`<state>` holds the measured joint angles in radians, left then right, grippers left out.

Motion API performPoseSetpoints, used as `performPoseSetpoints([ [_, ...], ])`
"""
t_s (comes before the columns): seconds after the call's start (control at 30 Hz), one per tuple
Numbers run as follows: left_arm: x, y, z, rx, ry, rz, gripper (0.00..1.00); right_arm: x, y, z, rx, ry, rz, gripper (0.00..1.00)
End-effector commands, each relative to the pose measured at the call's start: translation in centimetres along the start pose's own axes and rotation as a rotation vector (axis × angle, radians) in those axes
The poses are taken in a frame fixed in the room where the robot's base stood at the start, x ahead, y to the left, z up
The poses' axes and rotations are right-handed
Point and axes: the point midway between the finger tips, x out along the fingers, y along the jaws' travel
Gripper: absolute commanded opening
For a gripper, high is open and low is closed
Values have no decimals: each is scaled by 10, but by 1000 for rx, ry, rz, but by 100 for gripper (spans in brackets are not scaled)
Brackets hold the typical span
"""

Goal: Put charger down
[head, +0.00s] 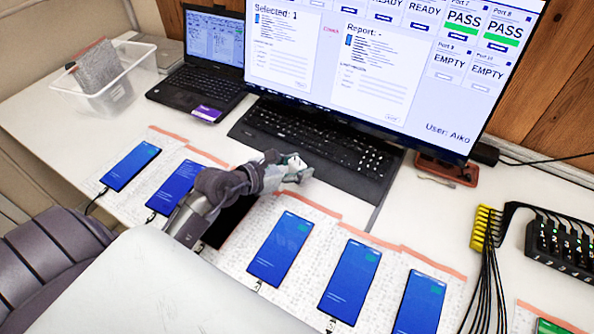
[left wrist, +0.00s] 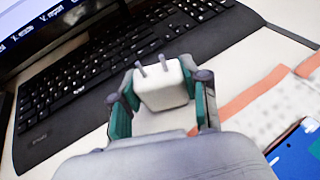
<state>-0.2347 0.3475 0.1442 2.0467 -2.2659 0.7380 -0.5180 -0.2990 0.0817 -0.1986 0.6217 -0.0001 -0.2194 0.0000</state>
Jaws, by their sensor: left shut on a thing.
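A small white charger (left wrist: 163,88) with two metal prongs is between the green-lined fingers of my left gripper (left wrist: 160,100) in the left wrist view. The fingers press on its two sides, and its prongs point away from the gripper. In the head view my left gripper (head: 294,170) is at the front edge of the keyboard mat, with the white charger (head: 293,161) showing only partly at its fingertips. Whether the charger touches the surface below I cannot tell. My right gripper is not in view.
A black keyboard (head: 330,142) lies behind the gripper, below a large monitor (head: 380,60). Several phones, such as this blue one (head: 280,248), lie on mats along the front. A laptop (head: 200,85) and clear bin (head: 115,85) stand left. Bare white table (head: 425,215) shows at right.

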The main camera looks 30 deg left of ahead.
Motion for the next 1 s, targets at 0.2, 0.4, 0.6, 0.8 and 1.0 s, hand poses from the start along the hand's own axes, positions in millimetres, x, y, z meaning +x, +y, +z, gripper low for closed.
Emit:
performPoseSetpoints([
  [0.2,6,0,-14,0,-1,0,11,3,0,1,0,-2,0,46],
  [0.4,6,0,-16,0,0,0,11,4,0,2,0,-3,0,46],
  [0.6,7,0,-16,0,0,0,69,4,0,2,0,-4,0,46],
  [0.8,7,0,-16,0,0,0,70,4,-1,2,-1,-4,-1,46],
  [1.0,4,0,-13,1,1,0,70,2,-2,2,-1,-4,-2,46],
])
